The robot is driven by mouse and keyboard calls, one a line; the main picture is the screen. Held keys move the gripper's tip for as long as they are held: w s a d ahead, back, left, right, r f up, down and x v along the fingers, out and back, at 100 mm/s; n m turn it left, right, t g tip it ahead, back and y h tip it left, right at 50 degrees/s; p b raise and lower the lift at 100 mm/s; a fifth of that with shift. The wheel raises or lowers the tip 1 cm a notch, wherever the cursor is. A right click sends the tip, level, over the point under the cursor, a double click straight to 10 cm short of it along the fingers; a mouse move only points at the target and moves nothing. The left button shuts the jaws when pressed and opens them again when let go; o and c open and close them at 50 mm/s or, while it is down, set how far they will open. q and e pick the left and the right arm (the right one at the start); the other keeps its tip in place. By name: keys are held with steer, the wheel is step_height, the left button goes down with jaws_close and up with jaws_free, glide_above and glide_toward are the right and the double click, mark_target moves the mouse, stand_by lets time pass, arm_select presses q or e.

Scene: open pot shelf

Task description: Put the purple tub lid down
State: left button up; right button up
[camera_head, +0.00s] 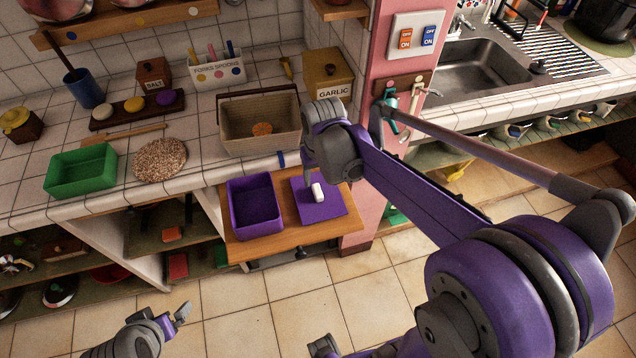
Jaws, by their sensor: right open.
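The purple tub lid (333,205) lies flat on a pulled-out wooden board (290,238), with its white knob (318,192) facing up. The open purple tub (253,225) stands just left of it on the same board; the two are apart. My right gripper (314,182) is open and points down over the lid, close to the knob. Its wrist and arm hide part of the area behind the lid; I cannot tell whether a finger touches the knob. My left gripper (182,313) is low at the left, away from the board, and its jaws are unclear.
A green tub (80,172) and a woven round mat (160,160) are on the tiled counter at left. A tan basket (260,138) stands behind the board, and the garlic box (327,75) behind that. A pink post (390,75) rises at the board's right.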

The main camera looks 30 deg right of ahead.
mark_target(319, 195)
step_height(319, 195, up, 5)
steer(key=s+a+f+n+t, duration=0.1)
steer(key=s+a+f+t, duration=0.1)
steer(key=s, duration=0.5)
steer(key=s+a+f+n+t, duration=0.1)
steer(key=s+a+f+t, duration=0.1)
steer(key=s+a, duration=0.3)
steer(key=shift+s+f+n, duration=0.2)
steer(key=shift+s+n, duration=0.1)
steer(key=shift+s, duration=0.6)
